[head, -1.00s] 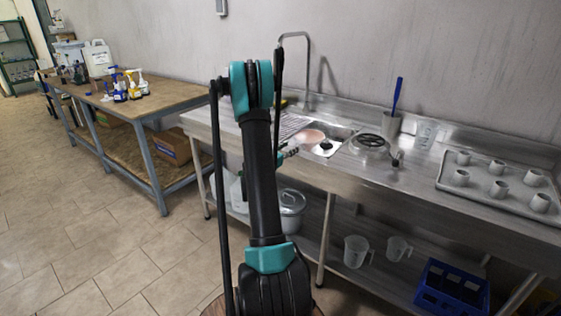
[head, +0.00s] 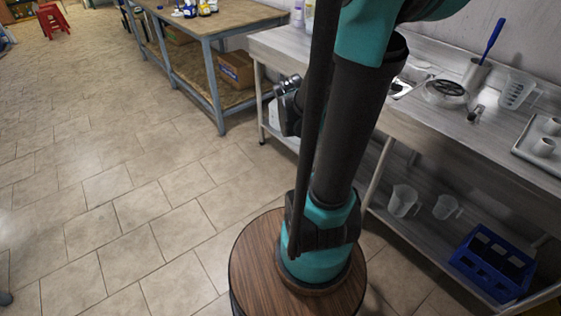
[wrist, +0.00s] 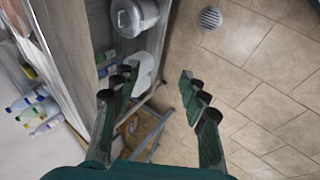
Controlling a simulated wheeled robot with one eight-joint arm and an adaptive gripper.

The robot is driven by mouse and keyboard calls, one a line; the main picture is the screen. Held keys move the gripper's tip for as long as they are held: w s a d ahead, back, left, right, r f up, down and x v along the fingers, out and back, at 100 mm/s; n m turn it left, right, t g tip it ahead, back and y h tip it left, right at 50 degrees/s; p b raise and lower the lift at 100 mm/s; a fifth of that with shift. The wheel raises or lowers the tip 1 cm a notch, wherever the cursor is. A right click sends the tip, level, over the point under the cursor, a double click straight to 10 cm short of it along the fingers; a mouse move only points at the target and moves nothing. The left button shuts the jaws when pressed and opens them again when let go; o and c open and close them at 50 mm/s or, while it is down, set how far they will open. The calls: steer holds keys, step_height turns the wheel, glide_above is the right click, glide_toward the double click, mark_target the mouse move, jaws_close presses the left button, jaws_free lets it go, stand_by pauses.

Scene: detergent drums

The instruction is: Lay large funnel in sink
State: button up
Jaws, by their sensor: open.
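My gripper (wrist: 155,98) is open in the wrist view, its two dark green fingers apart with nothing between them. It hangs over the floor beside the steel counter, and its fingers are mostly hidden in the head view. I cannot make out a large funnel for certain in either current view.
A cardboard box (head: 236,69) lies on the wooden table's lower shelf. Clear jugs (head: 403,201) and a blue crate (head: 494,262) stand on the counter's lower shelf.

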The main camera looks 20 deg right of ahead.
steer(key=s+a+f+m+y, duration=0.3)
steer(key=s+a+m+y, duration=0.1)
steer(key=s+a, duration=0.6)
steer(key=a, duration=0.2)
steer(key=shift+s+a+f+m+g+y, duration=0.15)
steer(key=shift+s+a+m+g+y, duration=0.2)
steer(key=shift+s+m+g+y, duration=0.05)
